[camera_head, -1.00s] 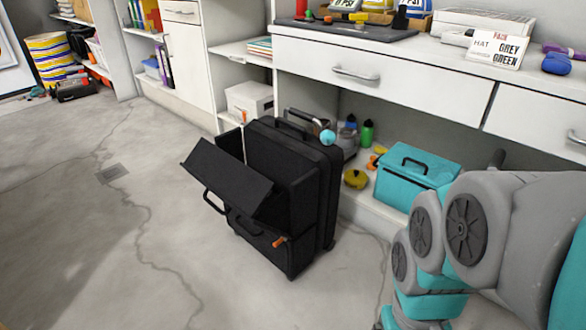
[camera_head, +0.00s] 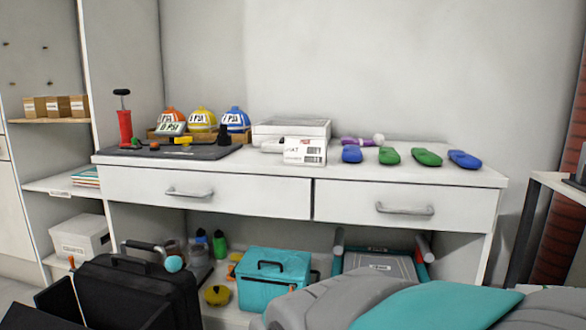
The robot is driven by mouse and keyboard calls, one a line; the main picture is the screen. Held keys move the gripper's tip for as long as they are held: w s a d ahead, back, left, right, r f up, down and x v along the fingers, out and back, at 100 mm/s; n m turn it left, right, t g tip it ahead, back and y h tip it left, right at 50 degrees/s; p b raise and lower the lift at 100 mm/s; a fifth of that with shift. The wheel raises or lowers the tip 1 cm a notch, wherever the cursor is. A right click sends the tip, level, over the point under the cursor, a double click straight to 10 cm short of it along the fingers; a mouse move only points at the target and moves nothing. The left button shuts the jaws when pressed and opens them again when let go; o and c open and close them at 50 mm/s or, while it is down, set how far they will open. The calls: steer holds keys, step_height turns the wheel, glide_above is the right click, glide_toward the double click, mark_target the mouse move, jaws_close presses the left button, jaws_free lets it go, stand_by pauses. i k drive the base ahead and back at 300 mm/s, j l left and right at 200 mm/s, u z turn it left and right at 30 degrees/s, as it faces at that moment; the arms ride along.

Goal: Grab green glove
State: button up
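Two green glove-like items lie on the white countertop (camera_head: 470,177), toward its right end: a smaller one on the left (camera_head: 390,156) and a larger one on the right (camera_head: 427,158). A blue item of similar shape (camera_head: 352,154) lies to their left, and another blue one (camera_head: 464,160) lies to their right. They are small in view, so I cannot make out fingers. My gripper is not in view. Part of my grey and teal arm fills the lower right, below the drawers and apart from the green items.
A sign card (camera_head: 305,151), helmets (camera_head: 201,119) and a red pump (camera_head: 125,128) stand further left on the counter. Two closed drawers (camera_head: 350,202) are below. A teal cooler (camera_head: 273,290) and a black case (camera_head: 135,290) sit low in front. A dark-framed shelf (camera_head: 560,186) stands right.

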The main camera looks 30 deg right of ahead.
mark_target(427, 157)
steer(key=z, duration=1.5)
steer(key=j+u, duration=0.1)
steer(key=k, duration=0.05)
